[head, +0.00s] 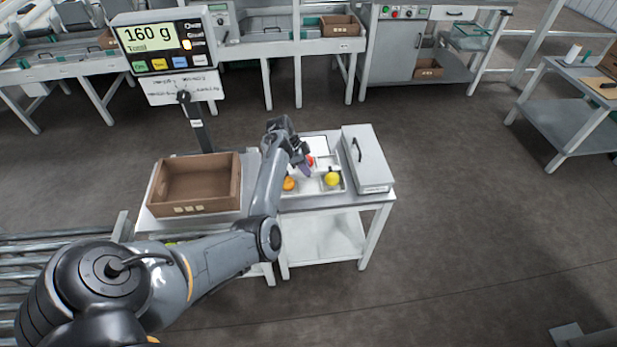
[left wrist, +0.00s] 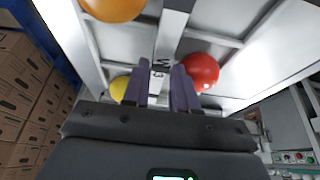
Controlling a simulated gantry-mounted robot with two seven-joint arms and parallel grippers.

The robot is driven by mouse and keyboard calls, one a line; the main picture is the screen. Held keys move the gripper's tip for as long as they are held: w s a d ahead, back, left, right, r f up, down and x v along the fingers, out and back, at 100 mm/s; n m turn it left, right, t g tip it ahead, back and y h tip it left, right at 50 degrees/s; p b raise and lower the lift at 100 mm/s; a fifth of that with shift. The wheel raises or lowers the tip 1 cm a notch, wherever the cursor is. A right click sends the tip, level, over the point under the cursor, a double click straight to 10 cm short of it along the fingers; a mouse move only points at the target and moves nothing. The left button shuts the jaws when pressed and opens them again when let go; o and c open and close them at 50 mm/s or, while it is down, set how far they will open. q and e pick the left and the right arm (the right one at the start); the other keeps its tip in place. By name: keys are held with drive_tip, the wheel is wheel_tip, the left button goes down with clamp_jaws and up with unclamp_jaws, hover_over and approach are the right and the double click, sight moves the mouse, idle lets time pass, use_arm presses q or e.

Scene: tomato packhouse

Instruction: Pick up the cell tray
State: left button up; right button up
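The cell tray (head: 316,189) is a pale, shallow tray with divided compartments on the table. It holds an orange tomato (head: 289,184), a yellow one (head: 332,179) and a red one (head: 310,161), which also show in the left wrist view. My left gripper (head: 305,168) is over the tray's middle. In the left wrist view its purple fingers (left wrist: 162,78) are close together, one on each side of the central divider (left wrist: 170,30), which fills the gap. It looks shut on this divider; the contact itself is partly hidden. My right gripper is not in view.
A brown cardboard crate (head: 194,184) stands left of the tray. A grey case with a black handle (head: 370,159) is close on the right. A display reading 160 g (head: 160,40) stands on a pole behind. Stacked boxes (left wrist: 30,85) show in the left wrist view.

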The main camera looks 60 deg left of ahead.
use_arm(q)
drive_tip(key=shift+x, duration=0.9)
clamp_jaws()
drive_tip(key=shift+r, duration=0.15)
